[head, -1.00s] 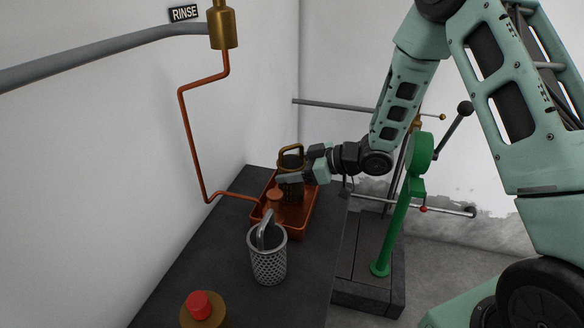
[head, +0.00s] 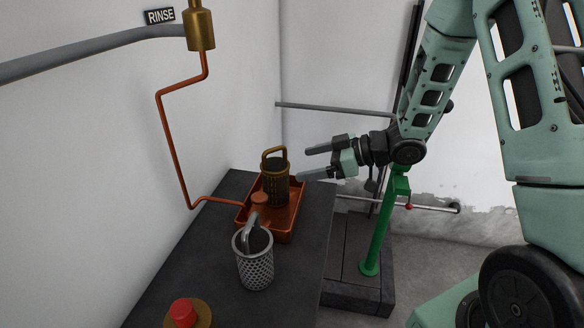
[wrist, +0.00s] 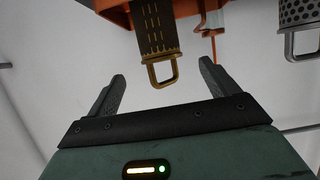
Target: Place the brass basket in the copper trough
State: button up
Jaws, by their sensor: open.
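The brass basket (head: 275,186) stands upright inside the copper trough (head: 283,236), toward its far end, with its looped handle up. In the wrist view the basket (wrist: 152,28) and its handle (wrist: 162,72) show beyond my fingers, with part of the trough (wrist: 117,15) beside it. My gripper (head: 308,163) is open and empty, to the right of the basket and apart from it. In the wrist view my gripper (wrist: 162,84) has its two fingers spread wide with nothing between them.
A silver mesh basket (head: 256,268) stands on the dark bench (head: 200,265) in front of the trough. A red button (head: 183,312) is at the near end. A copper pipe (head: 172,140) runs down the wall to the trough. A green lever stand (head: 376,235) stands right of the bench.

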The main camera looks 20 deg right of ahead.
jog(key=s+a+r+m+h, duration=0.2)
jog(key=s+a+r+h, duration=0.1)
jog(key=a+h, duration=0.4)
jog(key=s+a+r+g+h, duration=0.1)
jog(key=s+a+g, duration=0.2)
jog(key=s, duration=0.9)
jog(key=s+a+r+m+g+h, duration=0.1)
jog(key=s+a+g+h, duration=0.1)
jog(key=s, duration=1.1)
jog(key=a+g, duration=0.1)
jog(key=g, duration=0.1)
jog(key=shift+s+a+g, duration=0.2)
jog(key=shift+a+g, duration=0.05)
jog(key=shift+g, duration=0.15)
